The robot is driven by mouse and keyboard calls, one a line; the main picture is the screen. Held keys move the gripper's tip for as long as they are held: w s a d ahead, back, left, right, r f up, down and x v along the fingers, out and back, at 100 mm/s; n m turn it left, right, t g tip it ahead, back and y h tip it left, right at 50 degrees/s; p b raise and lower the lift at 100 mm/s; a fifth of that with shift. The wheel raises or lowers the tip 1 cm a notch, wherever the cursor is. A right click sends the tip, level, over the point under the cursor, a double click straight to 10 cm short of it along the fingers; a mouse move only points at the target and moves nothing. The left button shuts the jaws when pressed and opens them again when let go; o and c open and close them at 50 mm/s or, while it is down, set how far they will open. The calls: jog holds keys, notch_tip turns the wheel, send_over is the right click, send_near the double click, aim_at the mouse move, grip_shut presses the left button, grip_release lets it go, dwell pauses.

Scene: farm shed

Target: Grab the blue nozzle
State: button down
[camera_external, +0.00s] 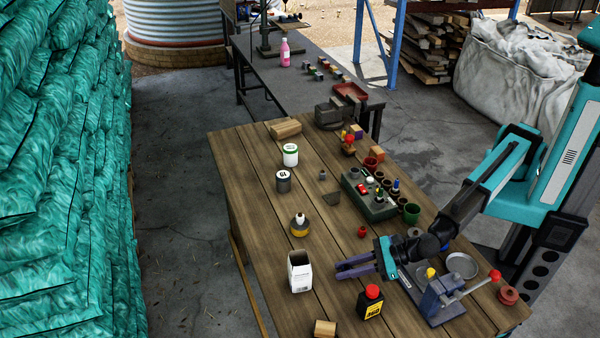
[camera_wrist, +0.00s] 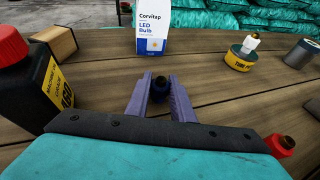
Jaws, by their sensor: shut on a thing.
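My gripper (camera_external: 356,267) is low over the front part of the wooden workbench, with its purple fingers pointing left in the external view. In the wrist view my gripper (camera_wrist: 160,92) has a small dark blue nozzle (camera_wrist: 160,86) between its fingers, near the tips, and is shut on it. Only the nozzle's rounded, dark-topped end shows; the fingers hide its sides. In the external view the nozzle cannot be made out between the fingers.
A white LED bulb box (camera_external: 299,272) stands just left of my fingers. A black bottle with a red cap (camera_external: 371,303) stands below my gripper, beside a wood block (camera_external: 325,328). A blue lever press (camera_external: 441,298) and green holder block (camera_external: 370,207) are near my arm. The bench's left strip is mostly clear.

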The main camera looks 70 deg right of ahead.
aim_at(348, 266)
jog(key=shift+r, duration=0.15)
jog(key=shift+r+b, duration=0.4)
jog(key=shift+r, duration=1.05)
jog(key=shift+s+d+r, duration=0.15)
jog(key=shift+d, duration=0.15)
jog(key=s+d, duration=0.2)
jog(key=d, duration=0.1)
jog(key=s+d+b, duration=0.1)
jog(key=s+d, duration=0.2)
jog(key=s+d+r+b, duration=0.1)
jog(key=s+d, duration=0.1)
jog(key=d, duration=0.2)
jog(key=shift+s+r, duration=0.1)
jog(key=shift+s, duration=0.25)
jog(key=shift+b, duration=0.95)
jog(key=shift+b, duration=0.35)
jog(key=b, duration=0.3)
jog(key=shift+s+d, duration=0.2)
jog(key=shift+d, duration=0.05)
jog(key=b, duration=0.4)
jog(key=s+d+b, duration=0.1)
jog(key=b, duration=0.3)
jog(key=shift+s+d+r, duration=0.1)
jog(key=shift+d, duration=0.2)
